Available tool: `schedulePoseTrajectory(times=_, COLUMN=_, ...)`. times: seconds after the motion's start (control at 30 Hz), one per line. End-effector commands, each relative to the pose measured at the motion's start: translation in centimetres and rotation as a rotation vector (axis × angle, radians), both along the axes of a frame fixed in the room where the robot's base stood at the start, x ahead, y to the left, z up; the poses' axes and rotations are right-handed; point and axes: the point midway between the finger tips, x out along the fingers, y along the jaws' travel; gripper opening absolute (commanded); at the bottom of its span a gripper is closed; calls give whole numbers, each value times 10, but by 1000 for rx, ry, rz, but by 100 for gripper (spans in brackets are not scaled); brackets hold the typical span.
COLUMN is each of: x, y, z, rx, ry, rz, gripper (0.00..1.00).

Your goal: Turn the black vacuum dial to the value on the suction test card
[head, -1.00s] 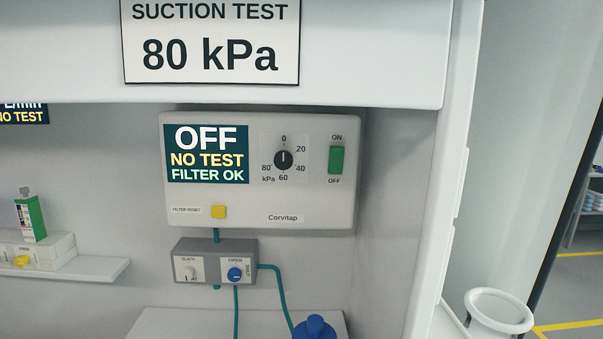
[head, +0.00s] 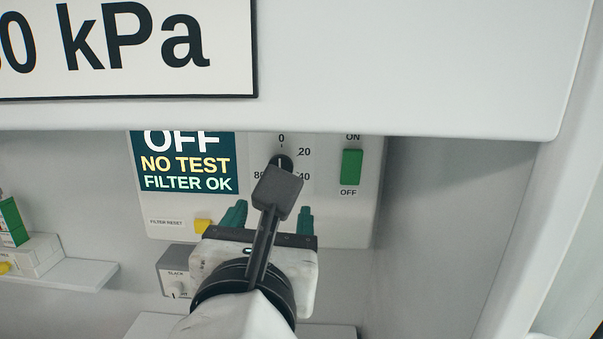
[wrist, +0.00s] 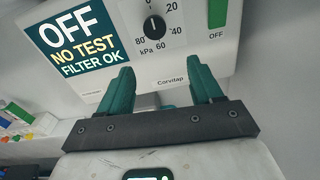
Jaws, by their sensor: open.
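The black vacuum dial (head: 281,161) is on the pale Corvitap panel, and its white mark points up toward 0. It also shows in the wrist view (wrist: 154,27), with 60 at the bottom and 80 at lower left. The suction test card (head: 150,52) is cut off at left, showing "0 kPa"; the earlier frame reads 80 kPa. My gripper (head: 270,214), with green fingers, is open and empty below the dial, not around it. In the wrist view my gripper (wrist: 160,72) has its fingers spread under the dial. My wrist hides the dial's lower part in the head view.
The display (head: 188,165) reads OFF, NO TEST, FILTER OK. A green ON/OFF switch (head: 351,167) is right of the dial. A yellow filter reset button (head: 203,226) is at lower left. The overhanging white ledge (head: 420,75) covers the panel's top.

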Motion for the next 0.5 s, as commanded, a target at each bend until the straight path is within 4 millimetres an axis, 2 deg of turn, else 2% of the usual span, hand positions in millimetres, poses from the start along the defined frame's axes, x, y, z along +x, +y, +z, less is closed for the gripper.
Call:
schedulePoseTrajectory(times=0.03, x=-4, y=6, z=11, rx=-33, ry=-24, rz=8, gripper=65)
schedulePoseTrajectory(times=0.1, x=-6, y=10, z=19, rx=-63, ry=-40, rz=12, gripper=65)
schedulePoseTrajectory(times=0.23, x=1, y=11, z=22, rx=-80, ry=-46, rz=11, gripper=65)
schedulePoseTrajectory(times=0.5, x=46, y=9, z=21, rx=-79, ry=-42, rz=9, gripper=65)
